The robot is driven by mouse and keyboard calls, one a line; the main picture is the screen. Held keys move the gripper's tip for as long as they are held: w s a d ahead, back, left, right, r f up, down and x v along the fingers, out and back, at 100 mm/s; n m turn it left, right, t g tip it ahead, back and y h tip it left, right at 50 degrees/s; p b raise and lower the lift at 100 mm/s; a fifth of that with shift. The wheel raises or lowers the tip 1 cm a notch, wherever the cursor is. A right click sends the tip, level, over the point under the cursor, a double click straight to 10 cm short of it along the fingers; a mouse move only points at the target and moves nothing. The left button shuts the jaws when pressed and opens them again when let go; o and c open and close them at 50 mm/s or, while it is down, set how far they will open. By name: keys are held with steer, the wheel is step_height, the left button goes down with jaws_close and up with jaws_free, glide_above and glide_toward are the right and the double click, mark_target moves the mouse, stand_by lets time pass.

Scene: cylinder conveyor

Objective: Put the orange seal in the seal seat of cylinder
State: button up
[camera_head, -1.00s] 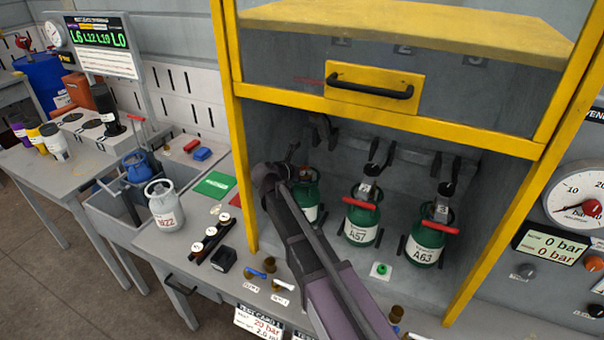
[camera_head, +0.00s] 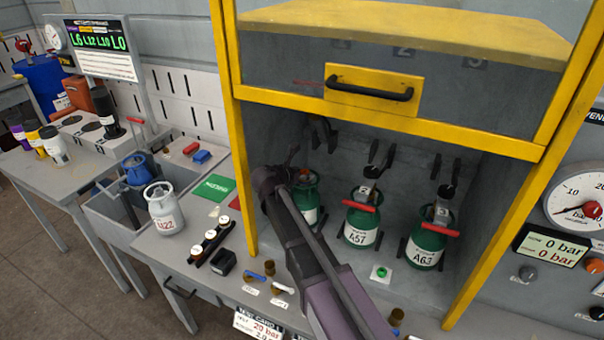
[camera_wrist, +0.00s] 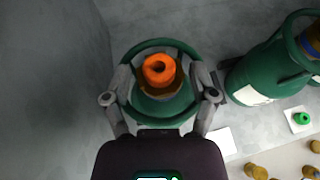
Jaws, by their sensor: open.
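In the wrist view the orange seal (camera_wrist: 158,69) is a small ring on the brown-gold valve top (camera_wrist: 160,91) of a green cylinder (camera_wrist: 162,109). I cannot tell whether it is fully seated. My gripper (camera_wrist: 161,80) is open, with one finger on each side of the valve and seal and a gap to the seal on both sides. The fingers overlap the cylinder's round green collar in this view.
Green cylinders A57 (camera_head: 361,219) and A63 (camera_head: 428,243) stand to the right in the bay. A green seal (camera_head: 381,272) lies on a white card in front. The yellow post (camera_head: 233,130) and grey side wall are close on the left.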

steer(key=shift+r, duration=0.1)
steer(key=shift+r, duration=0.1)
steer(key=shift+s+a+r+p, duration=0.15)
steer(key=shift+s+r+p, duration=0.1)
steer(key=shift+p, duration=0.15)
steer(key=p+v, duration=0.4)
steer(key=v, duration=0.7)
steer(key=shift+s+p, duration=0.15)
steer(key=shift+p, duration=0.2)
steer(key=shift+f, duration=0.15)
stand_by(0.8)
